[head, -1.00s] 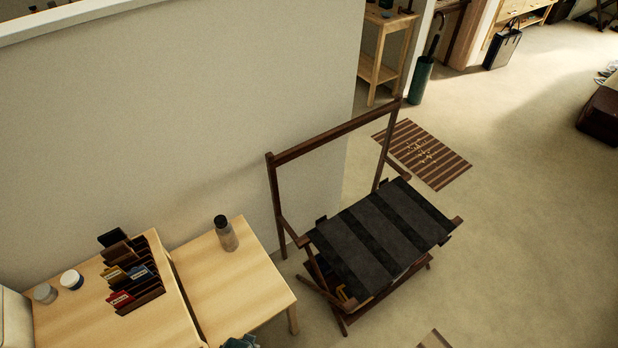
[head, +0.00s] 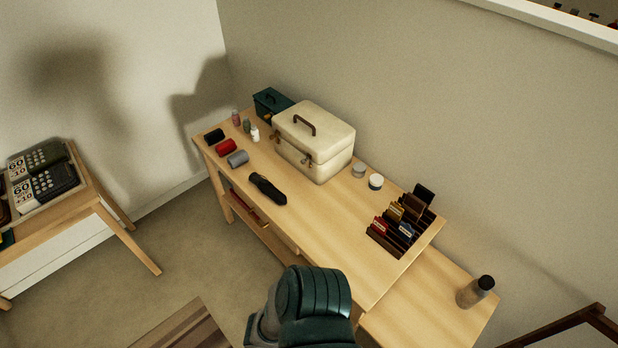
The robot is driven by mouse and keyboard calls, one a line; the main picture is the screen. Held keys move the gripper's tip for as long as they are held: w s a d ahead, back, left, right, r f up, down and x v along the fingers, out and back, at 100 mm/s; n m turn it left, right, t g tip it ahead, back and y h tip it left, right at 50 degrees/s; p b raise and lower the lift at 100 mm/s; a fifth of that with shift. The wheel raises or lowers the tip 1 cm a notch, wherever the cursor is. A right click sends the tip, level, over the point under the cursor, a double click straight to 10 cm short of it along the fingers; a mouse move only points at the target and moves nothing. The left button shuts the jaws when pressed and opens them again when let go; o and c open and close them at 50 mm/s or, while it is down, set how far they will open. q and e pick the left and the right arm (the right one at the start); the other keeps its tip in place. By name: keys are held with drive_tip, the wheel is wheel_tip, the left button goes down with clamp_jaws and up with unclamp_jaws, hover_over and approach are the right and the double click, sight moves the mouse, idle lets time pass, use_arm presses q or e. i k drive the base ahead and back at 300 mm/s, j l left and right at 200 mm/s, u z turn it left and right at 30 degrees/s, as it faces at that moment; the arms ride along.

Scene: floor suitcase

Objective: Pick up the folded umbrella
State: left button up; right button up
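The folded umbrella (head: 267,188) is short and black. It lies on the wooden table (head: 330,225) near its front edge, in front of the cream case, with clear tabletop to its right. Neither gripper is in view. A dark green and grey rounded part at the bottom middle looks like a piece of my own arm; it is below and to the right of the umbrella and apart from it.
A cream case (head: 313,141) stands behind the umbrella. Black, red and grey rolls (head: 226,147) lie to its left. A card rack (head: 404,222) is at the right end. A lower side table (head: 430,312) holds a bottle (head: 475,291). Another table (head: 75,225) stands left.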

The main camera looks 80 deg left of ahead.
sight(267, 187)
drive_tip(key=u, duration=3.2)
drive_tip(key=z, duration=0.45)
drive_tip(key=i+j+z, duration=0.15)
drive_tip(key=j+z, duration=0.25)
drive_tip(key=i+j+z, duration=0.1)
drive_tip(key=j+z, duration=0.3)
drive_tip(key=i+j+z, duration=0.1)
drive_tip(key=j+z, duration=0.2)
drive_tip(key=z, duration=0.15)
